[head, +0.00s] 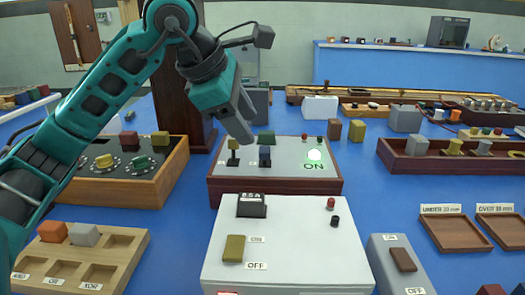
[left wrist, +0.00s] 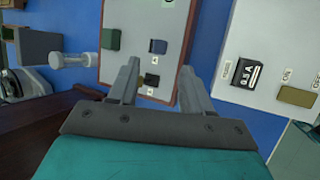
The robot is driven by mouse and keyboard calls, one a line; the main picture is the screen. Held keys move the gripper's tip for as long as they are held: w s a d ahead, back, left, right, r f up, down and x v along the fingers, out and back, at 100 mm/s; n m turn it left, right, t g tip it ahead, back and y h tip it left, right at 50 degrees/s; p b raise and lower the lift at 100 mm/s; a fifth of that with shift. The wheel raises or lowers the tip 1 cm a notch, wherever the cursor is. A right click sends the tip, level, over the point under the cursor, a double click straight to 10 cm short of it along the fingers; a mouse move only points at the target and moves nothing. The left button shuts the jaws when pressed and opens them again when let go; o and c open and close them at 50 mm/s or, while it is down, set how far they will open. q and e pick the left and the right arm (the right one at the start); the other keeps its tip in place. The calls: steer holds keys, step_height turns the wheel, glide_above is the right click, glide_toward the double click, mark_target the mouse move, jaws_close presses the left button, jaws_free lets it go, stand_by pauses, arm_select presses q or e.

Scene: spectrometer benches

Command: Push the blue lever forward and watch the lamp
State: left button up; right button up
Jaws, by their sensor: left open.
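The blue lever (head: 265,156) stands on a grey panel in a dark red wooden box (head: 275,188), beside a lever with a yellow cap (head: 233,145). A green block (head: 266,138) is behind it. My left gripper (head: 246,128) is open and empty, pointing down above the levers. In the left wrist view, the blue lever (left wrist: 158,46) shows just past the gap between the open fingertips (left wrist: 160,66). I cannot tell the height between them. My right gripper is not in view.
A white box (head: 300,230) with an olive switch marked OFF stands in front. A wooden box with dials (head: 120,170) is at left, a block tray (head: 85,255) at front left. A dark post (head: 180,95) rises behind my arm. Blue bench shows between them.

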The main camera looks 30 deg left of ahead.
mark_target(264, 149)
arm_select(q)
steer(key=b+x, duration=0.1)
steer(key=x, duration=0.6)
steer(key=shift+w+d+f, duration=0.1)
steer(key=shift+w+f, duration=0.15)
steer(key=shift+c, duration=0.3)
jaws_close()
